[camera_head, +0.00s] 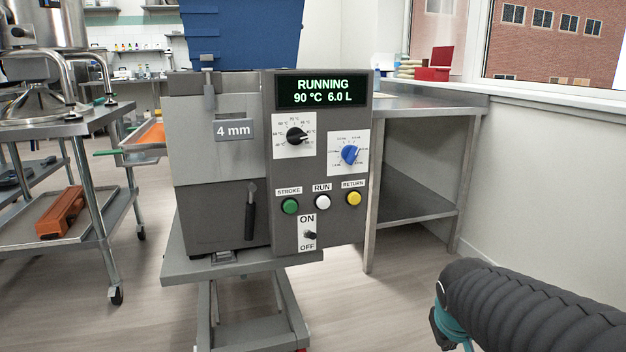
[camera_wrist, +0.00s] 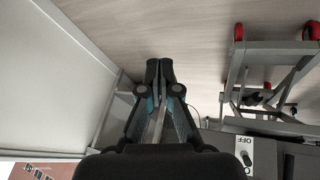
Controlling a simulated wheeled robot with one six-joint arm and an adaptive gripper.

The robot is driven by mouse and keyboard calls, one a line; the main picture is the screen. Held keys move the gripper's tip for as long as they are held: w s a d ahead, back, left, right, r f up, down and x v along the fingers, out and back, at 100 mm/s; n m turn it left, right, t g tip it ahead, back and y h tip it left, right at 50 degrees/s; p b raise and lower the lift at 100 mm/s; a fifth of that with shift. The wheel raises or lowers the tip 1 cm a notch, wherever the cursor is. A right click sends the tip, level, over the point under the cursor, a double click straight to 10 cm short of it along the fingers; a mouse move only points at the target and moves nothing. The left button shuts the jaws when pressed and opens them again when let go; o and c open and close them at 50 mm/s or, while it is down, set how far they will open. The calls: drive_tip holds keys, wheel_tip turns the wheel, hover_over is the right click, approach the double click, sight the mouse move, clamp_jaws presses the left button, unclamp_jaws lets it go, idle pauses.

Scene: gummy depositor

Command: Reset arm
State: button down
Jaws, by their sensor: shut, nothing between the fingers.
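My gripper (camera_wrist: 159,70) is in the wrist view with its two fingertips together. It is shut and empty, above bare floor. In the head view only part of my arm shows at the lower right; my gripper is not seen there. The depositor (camera_head: 222,160) stands in the middle of the head view, apart from my arm. Its display (camera_head: 322,91) reads RUNNING, 90 °C, 6.0 L. Its ON/OFF switch (camera_head: 310,235) is low on the panel and also shows at the lower edge of the wrist view (camera_wrist: 246,158).
A steel table (camera_head: 420,103) stands behind the depositor to the right, by the wall and window. A metal cart (camera_head: 60,125) with an orange tool (camera_head: 62,211) on its lower shelf is at left. The depositor's stand (camera_head: 245,268) has wheels. Floor (camera_head: 400,300) in front is clear.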

drive_tip(key=s+a+r+y+p, duration=0.1)
drive_tip(key=s+a+r, duration=0.2)
drive_tip(key=s, duration=0.3)
drive_tip(key=s+a+r+y+p, duration=0.1)
drive_tip(key=s+a+r+p, duration=0.1)
drive_tip(key=s+a, duration=0.3)
drive_tip(key=shift+s+r+m+t+y, duration=0.3)
drive_tip(key=shift+s+r, duration=0.35)
drive_tip(key=shift+r, duration=0.15)
drive_tip(key=shift+a, duration=0.1)
idle(6.0)
